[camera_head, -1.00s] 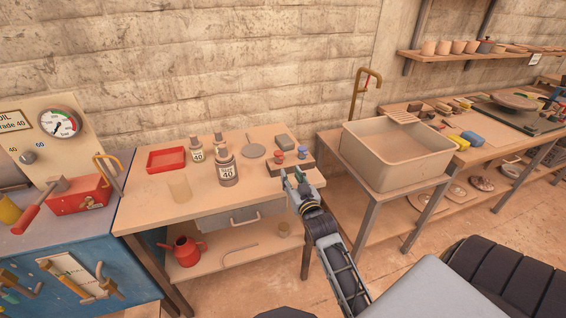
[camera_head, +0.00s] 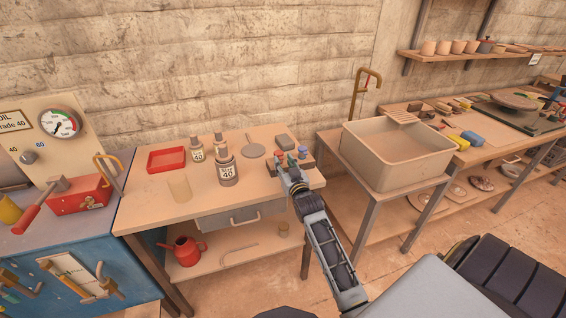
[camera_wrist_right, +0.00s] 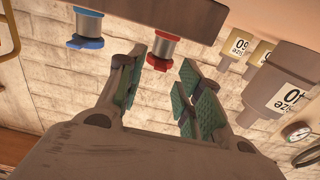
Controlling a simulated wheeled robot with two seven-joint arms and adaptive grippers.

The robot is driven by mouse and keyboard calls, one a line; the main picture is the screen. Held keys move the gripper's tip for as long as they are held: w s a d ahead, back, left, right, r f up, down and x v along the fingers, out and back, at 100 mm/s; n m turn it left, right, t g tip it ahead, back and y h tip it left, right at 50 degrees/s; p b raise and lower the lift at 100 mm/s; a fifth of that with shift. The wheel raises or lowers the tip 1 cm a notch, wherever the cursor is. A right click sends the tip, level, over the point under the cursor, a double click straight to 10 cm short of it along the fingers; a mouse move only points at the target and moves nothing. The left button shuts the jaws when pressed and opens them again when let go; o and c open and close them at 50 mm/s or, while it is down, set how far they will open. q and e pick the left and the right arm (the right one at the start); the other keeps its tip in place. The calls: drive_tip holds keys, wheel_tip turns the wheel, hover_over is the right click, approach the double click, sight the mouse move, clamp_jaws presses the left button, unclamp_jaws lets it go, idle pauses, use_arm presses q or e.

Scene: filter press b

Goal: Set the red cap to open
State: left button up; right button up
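The red cap (camera_head: 278,155) stands on a small block (camera_head: 307,162) at the right end of the wooden table, to the left of a blue cap (camera_head: 302,151). In the right wrist view, which looks inverted, the red cap (camera_wrist_right: 160,62) sits at the end of a short metal cylinder, and the blue cap (camera_wrist_right: 85,43) is to its left. My right gripper (camera_head: 291,166) is at the block, partly covering it. In the wrist view its padded fingers (camera_wrist_right: 156,77) are spread apart, with the red cap in line with the gap between them. The left gripper is not in view.
Bottles marked 40 (camera_head: 227,172) and 60 (camera_head: 198,155), a red tray (camera_head: 166,160) and a clear beaker (camera_head: 180,190) stand left on the table. A sink basin (camera_head: 395,165) is to the right. The table's front middle is clear.

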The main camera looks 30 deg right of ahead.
drive_tip(key=shift+x, duration=0.8)
drive_tip(key=shift+c, duration=0.4)
clamp_jaws()
